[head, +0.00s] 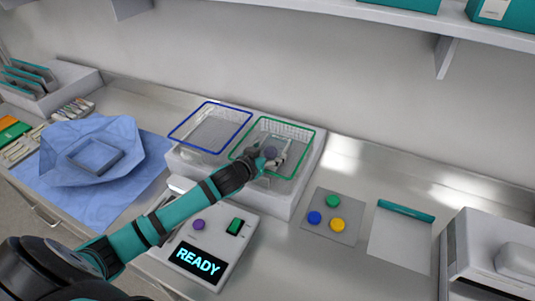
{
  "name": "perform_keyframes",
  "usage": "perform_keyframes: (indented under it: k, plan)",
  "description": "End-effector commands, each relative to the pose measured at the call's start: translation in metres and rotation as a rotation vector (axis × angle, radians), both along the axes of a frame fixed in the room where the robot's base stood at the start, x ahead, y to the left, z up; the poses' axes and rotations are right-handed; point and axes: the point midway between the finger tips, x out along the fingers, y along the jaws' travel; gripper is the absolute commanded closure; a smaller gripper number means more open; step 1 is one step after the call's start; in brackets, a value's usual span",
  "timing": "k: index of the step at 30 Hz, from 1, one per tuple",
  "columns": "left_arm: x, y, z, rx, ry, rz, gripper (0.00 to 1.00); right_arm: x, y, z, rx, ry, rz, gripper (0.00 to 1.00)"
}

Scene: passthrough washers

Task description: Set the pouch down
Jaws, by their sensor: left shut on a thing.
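My left gripper (270,163) reaches into the green-rimmed wire basket (251,130). I cannot tell whether the held item is a pouch. My right gripper is not in view.
A blue-rimmed basket (184,122) stands left of the green one, on the same pale block. In front is a console reading READY (208,279). A pad (347,232) with coloured discs lies at right. Blue wrap (60,132) is at left. A shelf (400,17) overhangs the back.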

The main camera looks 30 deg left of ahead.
Motion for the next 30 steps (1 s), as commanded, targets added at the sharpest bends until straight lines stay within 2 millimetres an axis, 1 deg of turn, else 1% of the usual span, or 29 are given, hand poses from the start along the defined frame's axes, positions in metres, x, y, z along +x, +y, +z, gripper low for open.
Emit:
perform_keyframes:
  k: [1, 3, 4, 9, 18, 20, 23, 24, 25, 30]
  plan:
    - [-0.002, -0.001, -0.007, -0.003, 0.011, 0.001, 0.54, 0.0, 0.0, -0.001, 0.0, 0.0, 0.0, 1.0]
    - [-0.002, -0.001, -0.007, -0.004, 0.013, 0.001, 0.54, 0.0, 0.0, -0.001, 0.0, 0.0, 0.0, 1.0]
    - [-0.003, -0.001, -0.008, -0.004, 0.014, 0.001, 0.21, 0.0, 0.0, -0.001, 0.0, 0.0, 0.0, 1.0]
    - [-0.003, -0.001, -0.01, -0.005, 0.019, 0.001, 0.0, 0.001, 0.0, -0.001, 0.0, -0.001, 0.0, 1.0]
    - [-0.004, -0.001, -0.012, -0.005, 0.025, 0.003, 0.0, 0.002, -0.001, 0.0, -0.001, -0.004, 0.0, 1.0]
    - [-0.004, -0.001, -0.008, -0.004, 0.025, 0.003, 0.0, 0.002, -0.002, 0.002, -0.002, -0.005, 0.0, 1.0]
    - [-0.004, 0.0, 0.005, -0.002, 0.022, 0.001, 0.0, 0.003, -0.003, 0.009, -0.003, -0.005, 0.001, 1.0]
    - [-0.011, -0.001, 0.001, -0.005, 0.025, 0.002, 0.0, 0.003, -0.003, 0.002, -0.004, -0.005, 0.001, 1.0]
    - [-0.016, -0.001, 0.002, -0.006, 0.023, 0.001, 0.0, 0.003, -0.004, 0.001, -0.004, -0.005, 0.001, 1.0]
    - [-0.049, 0.0, 0.019, -0.003, 0.018, -0.001, 0.0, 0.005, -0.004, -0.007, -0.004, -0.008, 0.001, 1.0]
